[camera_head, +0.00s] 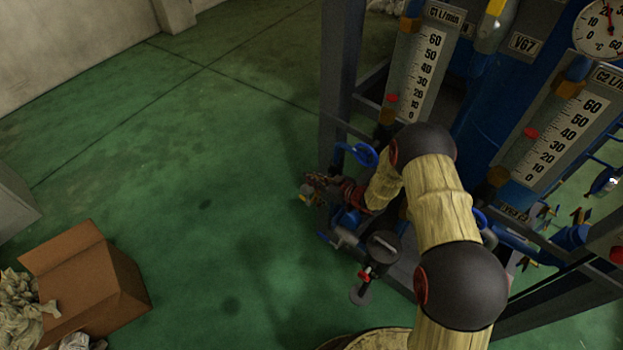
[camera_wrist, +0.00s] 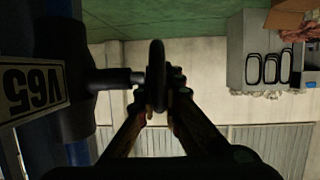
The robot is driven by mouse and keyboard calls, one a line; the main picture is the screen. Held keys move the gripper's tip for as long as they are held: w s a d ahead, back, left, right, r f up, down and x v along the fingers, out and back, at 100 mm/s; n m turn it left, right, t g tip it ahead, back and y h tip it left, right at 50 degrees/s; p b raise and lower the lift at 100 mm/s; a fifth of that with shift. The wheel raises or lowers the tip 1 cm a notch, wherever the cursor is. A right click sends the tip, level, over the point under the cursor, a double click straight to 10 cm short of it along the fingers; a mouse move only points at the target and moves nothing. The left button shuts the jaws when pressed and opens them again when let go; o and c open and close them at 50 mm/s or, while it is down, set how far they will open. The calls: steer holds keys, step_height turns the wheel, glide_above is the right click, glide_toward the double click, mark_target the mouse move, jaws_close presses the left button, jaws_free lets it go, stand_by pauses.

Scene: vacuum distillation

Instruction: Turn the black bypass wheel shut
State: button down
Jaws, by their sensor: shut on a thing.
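In the wrist view the black wheel (camera_wrist: 157,62) appears edge-on as a narrow upright shape. My gripper (camera_wrist: 160,97) is shut on the wheel's rim, one finger on either side. The fingertips partly hide the wheel's lower edge. In the head view my gripper (camera_head: 324,187) is small and dark at the rig's left side, and the wheel in it cannot be made out.
A blue handwheel (camera_head: 357,155) is just above my gripper in the head view. A dark round part (camera_head: 383,246) and a red-handled valve (camera_head: 366,274) sit below. Flow gauges (camera_head: 416,72) rise behind. A cardboard box (camera_head: 88,275) stands on open green floor at left.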

steer(key=t+y+b, duration=0.1)
steer(key=b, duration=0.1)
steer(key=r+t+y+b, duration=0.1)
steer(key=y+b, duration=0.1)
steer(key=b, duration=0.1)
steer(key=d+t+y+b, duration=0.1)
steer(key=b, duration=0.1)
steer(key=shift+s+r+t+y, duration=0.3)
steer(key=shift+r, duration=0.1)
steer(key=c, duration=2)
jaws_free()
steer(key=shift+c, duration=0.2)
steer(key=shift+o, duration=0.6)
step_height(320, 180, up, 10)
